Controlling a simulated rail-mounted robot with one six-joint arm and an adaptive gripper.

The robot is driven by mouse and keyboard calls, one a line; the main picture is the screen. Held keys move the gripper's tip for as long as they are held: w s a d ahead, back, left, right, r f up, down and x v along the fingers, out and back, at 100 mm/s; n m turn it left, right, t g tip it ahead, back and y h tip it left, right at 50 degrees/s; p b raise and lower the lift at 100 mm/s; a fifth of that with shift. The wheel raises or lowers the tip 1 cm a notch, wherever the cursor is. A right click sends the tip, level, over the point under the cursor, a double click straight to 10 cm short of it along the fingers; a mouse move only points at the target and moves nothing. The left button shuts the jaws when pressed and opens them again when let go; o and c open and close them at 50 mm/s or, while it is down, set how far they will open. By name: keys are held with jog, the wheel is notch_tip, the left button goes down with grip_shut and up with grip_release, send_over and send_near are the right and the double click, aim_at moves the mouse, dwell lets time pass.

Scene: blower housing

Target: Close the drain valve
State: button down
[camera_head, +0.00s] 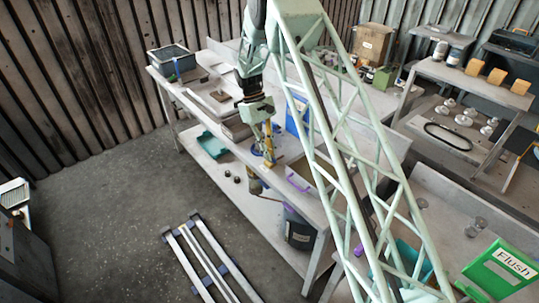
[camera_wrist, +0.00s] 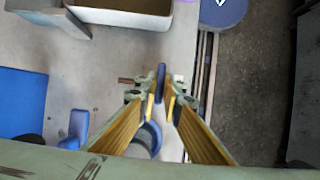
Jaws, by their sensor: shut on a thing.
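My gripper (camera_head: 269,148) reaches down at the front edge of the workbench in the head view. In the wrist view my gripper (camera_wrist: 162,93) has its two yellow-padded fingers closed around a thin blue handle (camera_wrist: 161,74), which stands edge-on between the tips. The handle appears to be the drain valve's lever. Short fittings stick out on both sides of it, a brownish stub (camera_wrist: 126,80) on the left and a pale one on the right. A curved blue part (camera_wrist: 153,137) shows below the fingers. The valve body is mostly hidden by the fingers.
A dark bucket (camera_head: 298,229) stands on the lower shelf. A metal rail frame (camera_head: 207,262) lies on the floor. The floor left of the bench is mostly clear.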

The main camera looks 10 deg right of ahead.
dwell(0.4)
jog(key=c, duration=2.8)
grip_release()
jog(key=shift+r, duration=0.1)
jog(key=shift+v, duration=5.9)
